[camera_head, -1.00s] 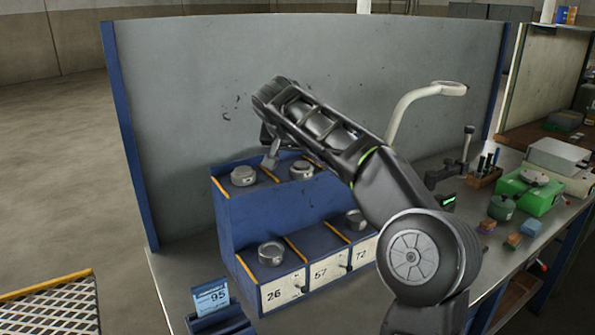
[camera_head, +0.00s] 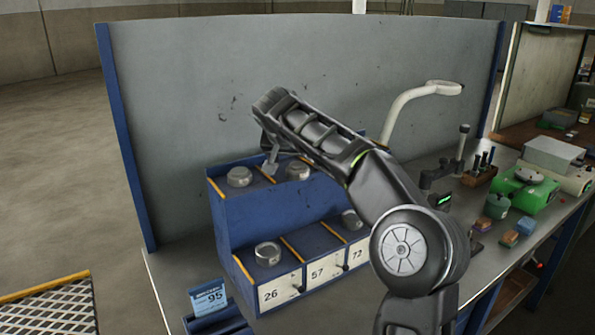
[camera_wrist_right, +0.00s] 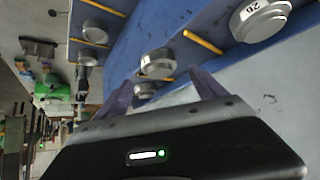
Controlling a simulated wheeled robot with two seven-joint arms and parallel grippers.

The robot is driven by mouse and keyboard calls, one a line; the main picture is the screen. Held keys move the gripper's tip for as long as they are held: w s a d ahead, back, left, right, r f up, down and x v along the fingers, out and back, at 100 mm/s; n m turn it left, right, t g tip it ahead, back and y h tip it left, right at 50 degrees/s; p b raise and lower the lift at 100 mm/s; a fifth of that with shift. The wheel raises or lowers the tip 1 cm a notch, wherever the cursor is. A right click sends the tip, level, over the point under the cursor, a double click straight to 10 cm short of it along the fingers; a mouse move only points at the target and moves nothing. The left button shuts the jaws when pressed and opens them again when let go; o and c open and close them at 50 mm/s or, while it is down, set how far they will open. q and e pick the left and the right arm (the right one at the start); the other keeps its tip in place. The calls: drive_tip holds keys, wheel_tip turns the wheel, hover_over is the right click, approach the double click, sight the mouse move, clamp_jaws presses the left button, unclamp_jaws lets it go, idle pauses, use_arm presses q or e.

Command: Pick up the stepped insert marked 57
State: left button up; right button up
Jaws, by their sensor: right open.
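A blue two-tier rack (camera_head: 270,222) holds grey round stepped inserts. The upper tier has a left insert (camera_head: 239,177) and a right insert (camera_head: 298,171). Below, one insert (camera_head: 267,253) sits behind label 26 and another (camera_head: 351,219) behind label 72; the bay behind label 57 (camera_head: 317,273) looks empty. I cannot read 57 on any insert. My right gripper (camera_head: 268,163) is over the upper tier, between its two inserts. In the right wrist view its open fingers (camera_wrist_right: 161,82) are empty, with an insert (camera_wrist_right: 158,63) beyond them and a marked insert (camera_wrist_right: 262,20) at upper right.
A grey panel (camera_head: 300,90) stands behind the rack. A card marked 95 (camera_head: 209,298) stands in a blue holder at the front left. A curved white arm (camera_head: 400,110), a green device (camera_head: 528,192) and small blocks (camera_head: 510,238) occupy the bench's right side.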

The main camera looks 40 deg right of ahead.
sight(298, 164)
drive_tip(key=p+x, duration=0.2)
drive_tip(key=x, duration=0.2)
drive_tip(key=shift+w+d+f, duration=0.1)
drive_tip(key=shift+w+d, duration=0.1)
drive_tip(key=shift+d, duration=0.05)
drive_tip(key=shift+w+d+f, duration=0.1)
drive_tip(key=shift+w+f, duration=0.05)
drive_tip(key=shift+f, duration=0.05)
clamp_jaws()
idle(0.9)
drive_tip(key=shift+r, duration=0.1)
